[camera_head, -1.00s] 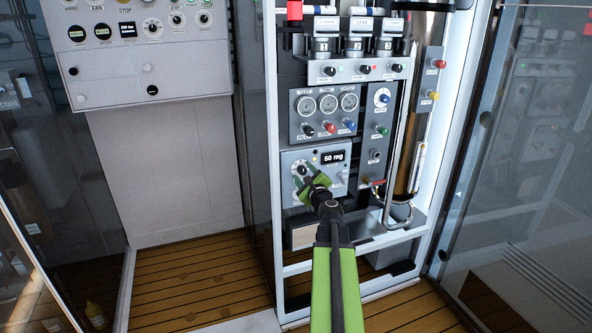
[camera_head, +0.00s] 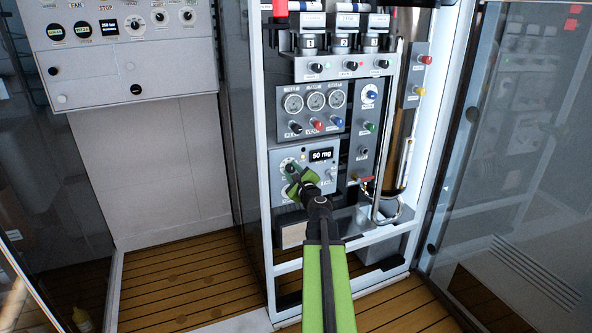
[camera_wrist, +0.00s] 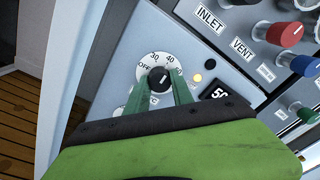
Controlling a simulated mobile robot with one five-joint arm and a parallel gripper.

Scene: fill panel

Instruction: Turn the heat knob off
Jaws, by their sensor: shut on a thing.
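A black dial knob (camera_wrist: 160,77) sits on a white round scale with OFF, 30, 40 and 50 around its upper side. Its white pointer line points up and slightly right, away from OFF. The knob's own name label cannot be read. My gripper (camera_wrist: 158,84) has its two green fingers shut on the knob from below, one on each side. In the head view my gripper (camera_head: 294,175) reaches the same knob (camera_head: 289,166) at the upper left of a grey panel (camera_head: 315,183).
A display (camera_head: 321,154) reading 50 mg and a small lit lamp (camera_wrist: 197,78) are right of the knob. Above are gauges (camera_head: 315,101) and coloured knobs (camera_head: 317,124). A metal pipe (camera_head: 385,218) and the white frame (camera_head: 265,215) flank the panel.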

